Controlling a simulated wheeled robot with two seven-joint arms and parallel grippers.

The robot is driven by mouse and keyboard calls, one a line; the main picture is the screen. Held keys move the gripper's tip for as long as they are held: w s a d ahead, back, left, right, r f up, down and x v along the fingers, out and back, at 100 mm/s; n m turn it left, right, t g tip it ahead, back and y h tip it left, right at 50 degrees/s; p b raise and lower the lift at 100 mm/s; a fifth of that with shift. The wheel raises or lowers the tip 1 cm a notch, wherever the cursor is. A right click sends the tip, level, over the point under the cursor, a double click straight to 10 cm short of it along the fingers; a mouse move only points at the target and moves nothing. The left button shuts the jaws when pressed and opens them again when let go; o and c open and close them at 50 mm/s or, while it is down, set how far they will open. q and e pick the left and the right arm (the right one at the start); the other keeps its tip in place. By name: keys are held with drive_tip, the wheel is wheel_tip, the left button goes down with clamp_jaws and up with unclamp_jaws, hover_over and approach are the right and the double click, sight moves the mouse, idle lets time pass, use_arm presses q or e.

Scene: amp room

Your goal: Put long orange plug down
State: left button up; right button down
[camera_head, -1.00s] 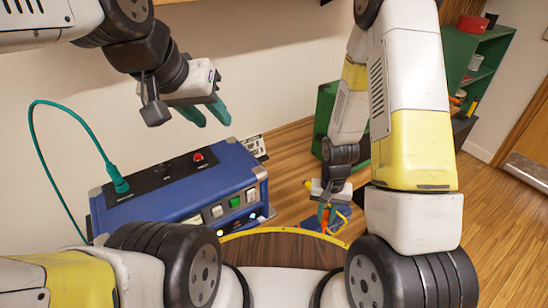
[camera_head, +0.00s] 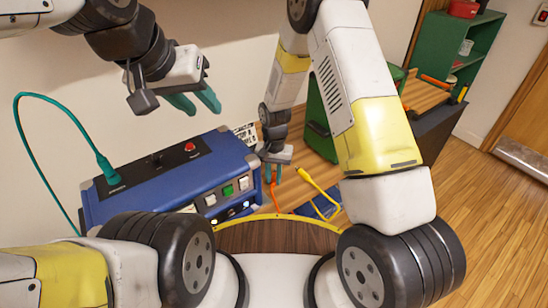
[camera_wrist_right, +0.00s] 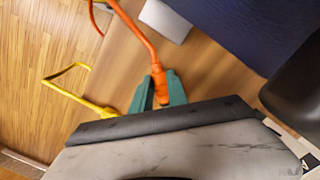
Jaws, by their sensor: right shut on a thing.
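The long orange plug (camera_wrist_right: 160,80) with its orange cord is between the teal fingers of my right gripper (camera_wrist_right: 158,96) in the wrist view. In the head view, my right gripper (camera_head: 272,177) is low over the wooden table, close to the right end of the blue amp (camera_head: 185,172). The orange cord (camera_head: 275,197) hangs below it. I cannot tell whether the plug touches the table. My left gripper (camera_head: 194,102) is open and empty above the amp, its two teal fingers apart.
A yellow plug with its cord (camera_head: 318,184) lies on the table right of my right gripper; it also shows in the wrist view (camera_wrist_right: 85,100). A teal cable (camera_head: 106,170) stands plugged into the amp's top. A green case (camera_head: 318,125) is behind. Some table around the yellow plug is bare.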

drive_tip(key=shift+f, duration=0.3)
drive_tip(key=shift+f, duration=0.1)
drive_tip(key=c, duration=1.3)
unclamp_jaws()
wheel_tip(320, 180, up, 12)
drive_tip(key=w, duration=0.1)
wheel_tip(320, 180, up, 11)
drive_tip(key=t+y, duration=0.1)
drive_tip(key=t, duration=0.1)
hover_over(274, 177)
drive_tip(key=s+d, duration=0.1)
drive_tip(key=d, duration=0.3)
drive_tip(key=s+d+r+n+t, duration=0.1)
drive_tip(key=s+d+r+t, duration=0.1)
drive_tip(key=s+d+r, duration=0.3)
drive_tip(key=s+d+r+n+t+y, duration=0.1)
drive_tip(key=s+d+r+t, duration=0.2)
drive_tip(key=s+r, duration=0.9)
drive_tip(key=s+d, duration=0.1)
drive_tip(key=d, duration=0.2)
drive_tip(key=shift+s+d, duration=0.15)
drive_tip(key=shift+s, duration=0.05)
